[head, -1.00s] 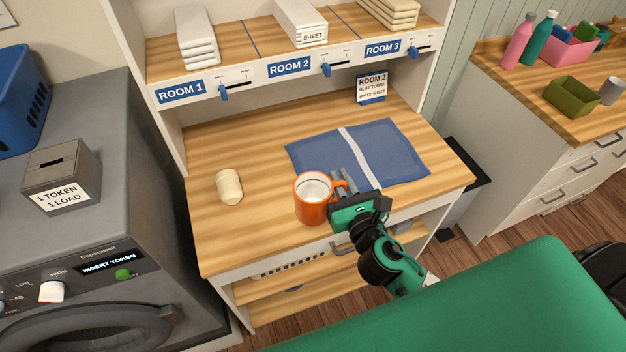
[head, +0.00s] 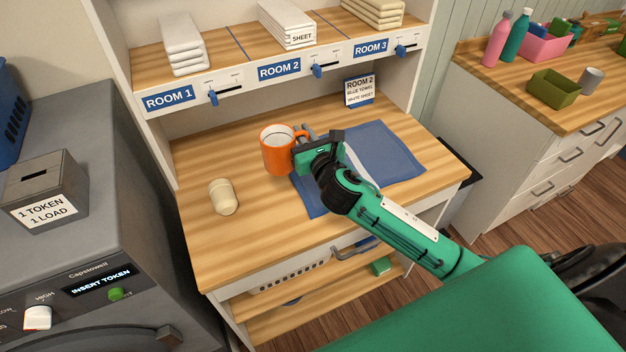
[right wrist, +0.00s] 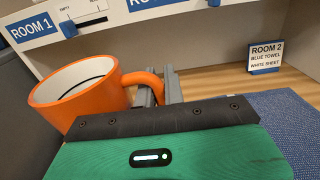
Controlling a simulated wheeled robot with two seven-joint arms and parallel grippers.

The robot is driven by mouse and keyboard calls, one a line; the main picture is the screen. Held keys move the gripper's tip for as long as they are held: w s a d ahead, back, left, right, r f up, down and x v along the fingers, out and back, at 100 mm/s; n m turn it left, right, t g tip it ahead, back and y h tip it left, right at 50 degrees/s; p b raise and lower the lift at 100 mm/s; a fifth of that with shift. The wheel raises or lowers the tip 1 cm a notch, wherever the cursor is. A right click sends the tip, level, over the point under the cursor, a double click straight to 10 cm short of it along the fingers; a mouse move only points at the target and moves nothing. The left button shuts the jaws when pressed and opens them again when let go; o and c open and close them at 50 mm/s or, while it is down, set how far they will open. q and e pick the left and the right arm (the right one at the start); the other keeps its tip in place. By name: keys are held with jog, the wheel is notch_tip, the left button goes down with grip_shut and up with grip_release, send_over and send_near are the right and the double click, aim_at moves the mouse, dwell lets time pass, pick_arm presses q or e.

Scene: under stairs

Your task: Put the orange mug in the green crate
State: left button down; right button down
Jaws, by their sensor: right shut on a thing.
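The orange mug (head: 277,152) is upright over the wooden table (head: 250,245), and it appears to be lifted off the surface. It also shows in the right wrist view (right wrist: 75,98), at the left, with its open rim up. My right gripper (head: 306,136) is shut on the mug's handle, with its fingers (right wrist: 158,92) at the handle in the right wrist view. The green crate (head: 553,88), a small olive open box, stands on the wooden counter at the far right, well away from the mug. My left gripper is not in view.
A cream cup-like object (head: 223,197) stands on the table at left. A blue cloth with a white stripe (head: 395,150) lies under my right arm. The shelf (head: 225,92) rises behind. Bottles (head: 497,40), a pink crate (head: 545,48) and a grey cup (head: 590,80) surround the green crate.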

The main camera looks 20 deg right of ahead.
notch_tip(320, 180, down, 12)
jog(key=shift+f+b, duration=0.15)
jog(key=shift+b, duration=0.75)
jog(key=shift+f+b, duration=0.65)
jog(key=shift+f, duration=1.25)
jog(key=shift+f, duration=0.25)
jog(key=c, duration=1.5)
grip_release()
jog(key=shift+r, duration=0.15)
